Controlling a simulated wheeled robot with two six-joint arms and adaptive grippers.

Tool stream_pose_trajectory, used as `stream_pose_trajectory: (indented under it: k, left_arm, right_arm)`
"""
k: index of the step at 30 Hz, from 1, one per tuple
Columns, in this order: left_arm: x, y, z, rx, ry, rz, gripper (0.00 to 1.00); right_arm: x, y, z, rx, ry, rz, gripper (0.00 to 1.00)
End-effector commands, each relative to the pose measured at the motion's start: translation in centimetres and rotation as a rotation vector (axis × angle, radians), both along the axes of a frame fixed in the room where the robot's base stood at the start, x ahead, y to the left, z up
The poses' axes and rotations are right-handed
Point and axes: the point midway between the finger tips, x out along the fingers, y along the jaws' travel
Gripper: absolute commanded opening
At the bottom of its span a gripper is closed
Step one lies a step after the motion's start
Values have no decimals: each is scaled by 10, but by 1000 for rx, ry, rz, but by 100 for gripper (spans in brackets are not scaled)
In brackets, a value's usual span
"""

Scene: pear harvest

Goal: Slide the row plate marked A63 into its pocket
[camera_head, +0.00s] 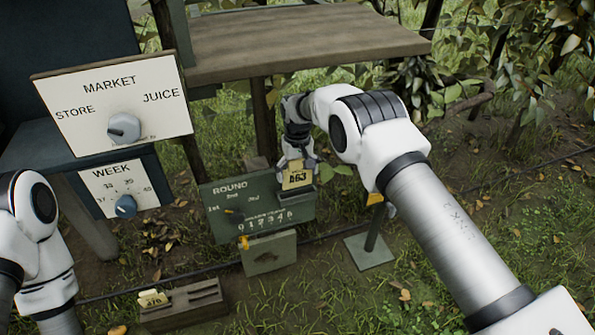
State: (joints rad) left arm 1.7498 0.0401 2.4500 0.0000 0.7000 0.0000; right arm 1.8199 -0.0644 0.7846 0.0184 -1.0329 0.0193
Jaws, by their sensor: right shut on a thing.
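The yellow row plate marked A63 (297,179) is upright, with its lettering facing me. My right gripper (295,160) is shut on its upper part. The plate's lower edge is at the mouth of a small dark pocket (302,196) on the right of the green ROUND board (225,203). I cannot tell how deep the plate sits in the pocket. My left arm shows at the left edge, but its gripper is out of the picture.
A grey block (184,305) on the ground holds another yellow plate (152,298). A green box (269,252) stands below the board. The MARKET panel (75,118) and WEEK panel (98,202) are at left. A wooden tabletop (300,42) is behind.

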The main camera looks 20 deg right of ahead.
Motion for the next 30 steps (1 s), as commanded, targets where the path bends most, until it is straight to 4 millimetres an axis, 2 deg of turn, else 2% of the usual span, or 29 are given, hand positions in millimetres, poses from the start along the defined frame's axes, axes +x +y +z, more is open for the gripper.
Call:
stream_pose_trajectory:
  k: [9, 18, 30]
  left_arm:
    - [0, 0, -17, 0, 0, 0, 40]
    - [0, 0, -26, 0, 0, 0, 40]
    - [0, 0, -29, 0, 0, 0, 40]
  right_arm:
    - [0, 0, -22, 0, 0, 0, 58]
    - [0, 0, -38, 0, 0, 0, 58]
    - [0, 0, -46, 0, 0, 0, 58]
